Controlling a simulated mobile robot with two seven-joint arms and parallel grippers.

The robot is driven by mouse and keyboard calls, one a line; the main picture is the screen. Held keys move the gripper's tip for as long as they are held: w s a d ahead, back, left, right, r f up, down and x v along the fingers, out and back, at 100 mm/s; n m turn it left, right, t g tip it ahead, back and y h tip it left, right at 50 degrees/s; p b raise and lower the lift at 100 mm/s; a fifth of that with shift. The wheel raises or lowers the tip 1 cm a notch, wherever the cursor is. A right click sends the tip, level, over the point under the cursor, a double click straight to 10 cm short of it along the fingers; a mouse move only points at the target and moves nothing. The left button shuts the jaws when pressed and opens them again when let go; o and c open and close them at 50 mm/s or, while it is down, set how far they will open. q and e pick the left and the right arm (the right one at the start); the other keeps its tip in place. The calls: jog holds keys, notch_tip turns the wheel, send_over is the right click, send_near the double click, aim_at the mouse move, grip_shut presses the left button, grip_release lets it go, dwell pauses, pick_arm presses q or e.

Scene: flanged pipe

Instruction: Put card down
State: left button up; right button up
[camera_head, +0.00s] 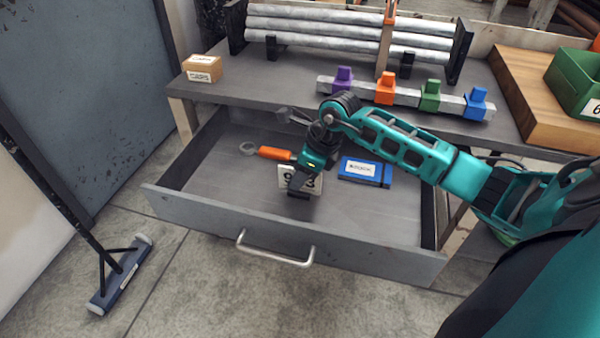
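A white card (286,174) with large dark digits is in the open drawer (215,213), facing me. My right gripper (299,188) reaches down into the drawer from above. One dark finger crosses the front of the card and hides its middle digit, and the gripper looks shut on the card. The other finger is hidden behind it. I cannot tell whether the card's lower edge touches the drawer floor. My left gripper is not in view.
In the drawer, an orange-handled tool (274,153) lies left of the card and a blue box (364,171) lies right. Above, the bench holds a small cardboard box (203,69), a rail with coloured clamps (408,96) and racked pipes (315,35). The drawer's front left floor is clear.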

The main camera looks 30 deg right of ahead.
jog(key=shift+r, duration=0.3)
jog(key=p+v, duration=0.3)
jog(key=v, duration=0.8)
jog(key=shift+s+r, duration=0.15)
jog(key=shift+r, duration=0.15)
jog(key=shift+s, duration=0.1)
